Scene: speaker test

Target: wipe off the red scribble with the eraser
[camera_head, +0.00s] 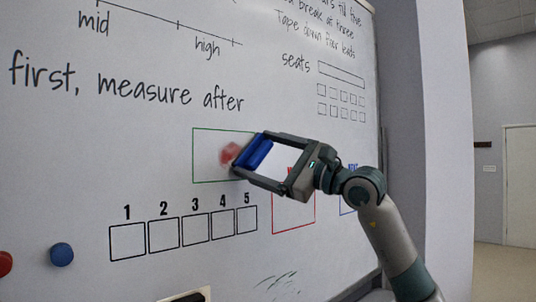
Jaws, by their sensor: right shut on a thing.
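The red scribble (230,153) is a blurred reddish patch inside a green-outlined box on the whiteboard (120,150). The blue eraser (259,152) is just to the right of the scribble. My right gripper (249,154) is shut on the eraser, with one finger along its top end and one along its bottom end. The eraser is at or very near the board; I cannot tell whether it touches. The eraser and gripper hide the right part of the green box, and may hide some of the scribble. My left gripper is not in view.
A red-outlined box (294,222) is partly behind my right gripper. Numbered black squares (183,235) run below the green box. A blue magnet (62,254) and a red one (5,263) are at lower left. A dark-edged object (186,297) shows at the bottom edge.

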